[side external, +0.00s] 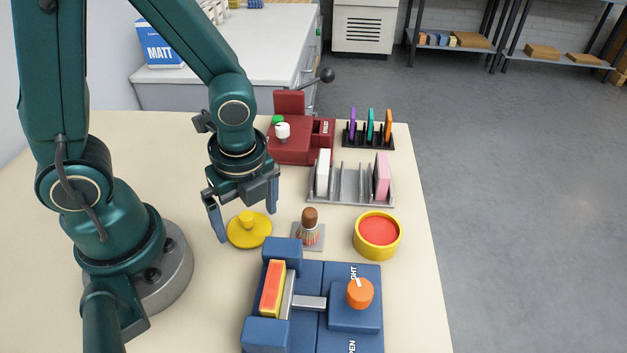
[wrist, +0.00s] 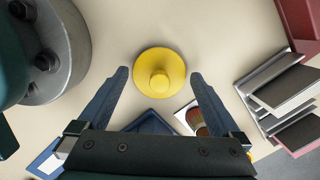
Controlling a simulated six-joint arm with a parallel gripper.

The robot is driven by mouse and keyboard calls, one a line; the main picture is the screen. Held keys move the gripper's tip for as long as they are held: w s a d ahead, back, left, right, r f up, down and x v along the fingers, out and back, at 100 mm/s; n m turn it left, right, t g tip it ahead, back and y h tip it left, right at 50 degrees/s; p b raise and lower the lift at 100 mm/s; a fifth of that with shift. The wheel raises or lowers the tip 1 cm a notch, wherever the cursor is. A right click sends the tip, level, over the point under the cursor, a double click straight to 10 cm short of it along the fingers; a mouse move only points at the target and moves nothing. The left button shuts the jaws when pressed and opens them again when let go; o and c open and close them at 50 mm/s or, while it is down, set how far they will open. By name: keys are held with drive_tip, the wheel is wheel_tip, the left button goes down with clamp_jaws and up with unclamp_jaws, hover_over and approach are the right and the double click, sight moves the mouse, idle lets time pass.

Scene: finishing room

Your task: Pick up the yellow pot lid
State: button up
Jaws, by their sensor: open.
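The yellow pot lid (side external: 249,232) lies flat on the table with its round knob (side external: 247,217) upward. In the wrist view the lid (wrist: 160,74) is just beyond my fingertips, roughly centred between them. My gripper (side external: 246,222) is open and empty, pointing down, with its blue fingers apart above and around the lid's near area. It also shows in the wrist view (wrist: 160,74). A yellow pot (side external: 378,237) with red contents stands to the right, without a lid on it.
A brush (side external: 309,226) stands on a small plate right of the lid. A blue vise-like fixture (side external: 338,310) holds a red and yellow block in front. A grey rack (side external: 352,185), a dark red machine (side external: 300,140) and a black rack (side external: 368,137) stand behind.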

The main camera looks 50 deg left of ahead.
drive_tip(key=shift+f, duration=0.3)
drive_tip(key=c, duration=1)
drive_tip(key=shift+r, duration=0.1)
drive_tip(key=shift+c, duration=0.2)
